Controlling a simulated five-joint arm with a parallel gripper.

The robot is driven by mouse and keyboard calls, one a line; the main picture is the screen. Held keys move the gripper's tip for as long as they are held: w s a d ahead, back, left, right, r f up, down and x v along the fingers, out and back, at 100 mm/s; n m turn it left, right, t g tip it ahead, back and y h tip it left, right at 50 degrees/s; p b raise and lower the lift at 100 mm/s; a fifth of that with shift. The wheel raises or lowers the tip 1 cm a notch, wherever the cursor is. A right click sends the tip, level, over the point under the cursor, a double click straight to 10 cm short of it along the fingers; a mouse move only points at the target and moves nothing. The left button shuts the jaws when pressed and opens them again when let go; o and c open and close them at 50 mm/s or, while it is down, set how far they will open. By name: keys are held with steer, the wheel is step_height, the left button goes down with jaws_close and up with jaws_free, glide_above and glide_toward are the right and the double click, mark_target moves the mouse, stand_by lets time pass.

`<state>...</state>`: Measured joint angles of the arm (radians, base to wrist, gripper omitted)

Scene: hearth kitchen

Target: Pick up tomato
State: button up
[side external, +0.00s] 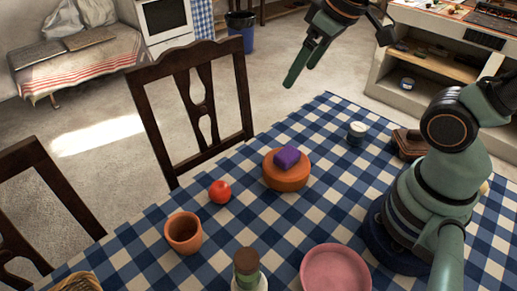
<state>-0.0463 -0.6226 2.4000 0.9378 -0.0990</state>
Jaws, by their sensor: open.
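A red tomato (219,191) sits on the checked tablecloth, left of the middle of the table and near the edge by the chair. My gripper (296,70) is raised high, above and to the right of the tomato in the picture. Its green fingers point down and to the left. It is open, with nothing visible between its fingers. Nothing covers the tomato.
An orange-brown round block (286,177) with a purple sponge-like piece (288,157) lies right of the tomato. A clay cup (183,233) stands close below-left. A bottle (247,270), a pink bowl (335,271) and a small jar (356,133) are also on the table. A chair (195,100) stands behind.

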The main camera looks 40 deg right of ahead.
steer(key=w+a+n+g, duration=0.2)
steer(key=w+a+n, duration=0.2)
steer(key=a+n, duration=0.1)
steer(key=n+g+h, duration=0.1)
steer(key=n+g, duration=0.4)
steer(key=n, duration=0.7)
glide_toward(217, 184)
steer(key=shift+m, duration=0.3)
steer(key=x, duration=0.5)
steer(key=shift+w+d, duration=0.1)
steer(key=shift+w, duration=0.1)
steer(key=shift+s+x, duration=0.15)
steer(key=shift+x, duration=1.25)
steer(key=shift+s+x, duration=0.15)
steer(key=shift+x, duration=1.3)
steer(key=shift+r, duration=0.1)
steer(key=c, duration=1.5)
steer(key=shift+o, duration=0.2)
steer(key=shift+r, duration=0.1)
